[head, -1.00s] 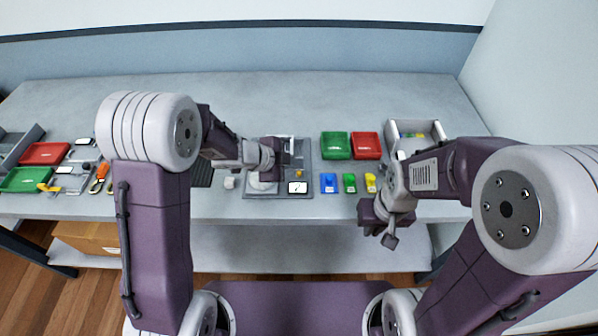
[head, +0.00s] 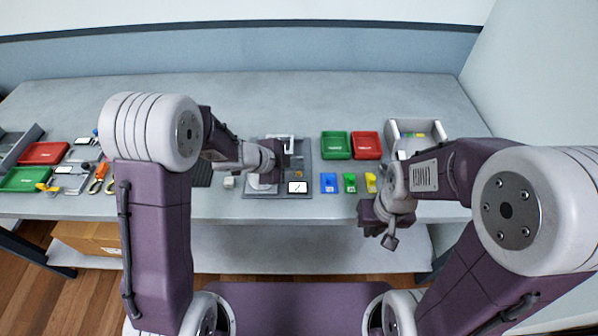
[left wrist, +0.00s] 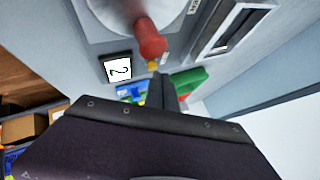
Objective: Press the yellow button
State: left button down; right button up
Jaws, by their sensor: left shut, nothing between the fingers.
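The yellow button (left wrist: 152,66) shows in the left wrist view, small, just beyond the tip of my left gripper (left wrist: 157,80). The fingers are shut and empty, and overlap it closely in the picture; I cannot tell whether they touch it. A red-ended part (left wrist: 150,40) stands beside the button in the left wrist view. My right gripper (head: 390,241) hangs in front of the table edge; its finger opening is unclear.
A small display (head: 297,187) sits on the panel's front. Blue (head: 328,183), green (head: 350,183) and yellow (head: 371,182) blocks lie to its right. Green (head: 335,145) and red (head: 366,146) trays stand behind them. The table's back strip is clear.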

pick_arm(q)
jog(key=shift+f, duration=0.35)
jog(key=shift+r, duration=0.1)
dwell(0.5)
jog(key=shift+r+p, duration=0.75)
notch_tip(320, 180, up, 5)
jog(key=p, duration=0.5)
dwell(0.5)
